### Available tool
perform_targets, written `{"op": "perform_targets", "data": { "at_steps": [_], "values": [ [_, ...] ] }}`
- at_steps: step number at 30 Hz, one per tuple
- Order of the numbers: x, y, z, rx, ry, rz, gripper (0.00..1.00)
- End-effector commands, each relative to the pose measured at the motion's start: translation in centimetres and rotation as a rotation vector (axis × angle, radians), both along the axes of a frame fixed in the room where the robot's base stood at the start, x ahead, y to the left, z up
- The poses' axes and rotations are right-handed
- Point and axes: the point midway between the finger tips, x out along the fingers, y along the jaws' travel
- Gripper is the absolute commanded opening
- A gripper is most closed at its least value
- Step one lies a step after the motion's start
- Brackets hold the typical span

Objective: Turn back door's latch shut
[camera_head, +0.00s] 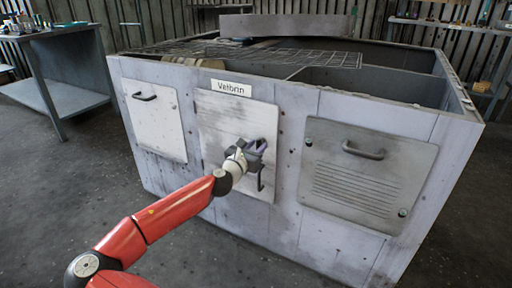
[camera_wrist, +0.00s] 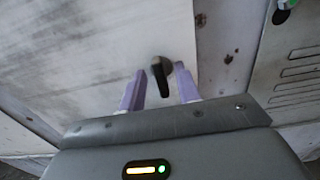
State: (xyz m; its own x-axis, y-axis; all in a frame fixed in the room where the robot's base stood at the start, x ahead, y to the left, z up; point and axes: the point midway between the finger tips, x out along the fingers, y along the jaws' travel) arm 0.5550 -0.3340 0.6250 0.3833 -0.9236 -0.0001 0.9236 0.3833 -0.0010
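A pale, stained door (camera_head: 228,125) is in the middle of the housing's near face, and it looks closed. My gripper (camera_head: 259,147) is at its right side in the head view and hides part of it. In the wrist view, a dark latch (camera_wrist: 161,76) with a short lever pointing down stands out near the door's edge. The two purple fingers of my gripper (camera_wrist: 159,88) are apart on either side of the latch, with gaps visible. A dark vertical handle (camera_head: 261,180) shows just below my gripper in the head view.
The grey housing (camera_head: 290,235) has a left door (camera_head: 155,125) with a handle and a louvred right panel (camera_head: 362,185) with a handle. A sign reading "Velbrin" (camera_head: 231,88) is above the middle door. A workbench (camera_head: 60,90) stands at far left. The floor in front is clear.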

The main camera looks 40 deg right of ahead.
Motion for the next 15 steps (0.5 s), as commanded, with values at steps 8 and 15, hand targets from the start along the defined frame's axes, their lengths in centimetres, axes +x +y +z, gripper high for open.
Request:
{"op": "perform_targets", "data": {
  "at_steps": [8, 15],
  "values": [
    [0.03, -0.13, -0.01, 0.0, -0.001, 0.0, 0.3],
    [0.03, -0.12, -0.01, 0.0, -0.001, -0.001, 0.0]
  ]
}}
